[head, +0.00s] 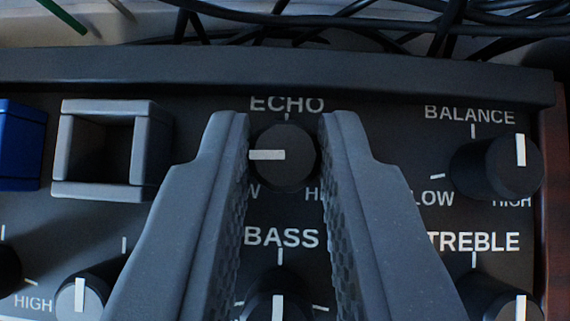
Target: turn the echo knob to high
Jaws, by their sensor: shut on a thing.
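The echo knob (290,172) is a round black knob with a white pointer line, under the word ECHO on the dark panel. Its line points straight left, toward the LOW side. The LOW and HIGH labels below it are partly hidden by my fingers. My gripper (285,150) has one finger on each side of the echo knob and is shut on it.
The bass knob (278,306) is below, between my fingers. The balance knob (500,168) and treble knob (508,306) are to the right. A grey square frame (151,146) and a blue block (20,145) are to the left. Black cables (400,18) lie behind the panel's raised edge (270,80).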

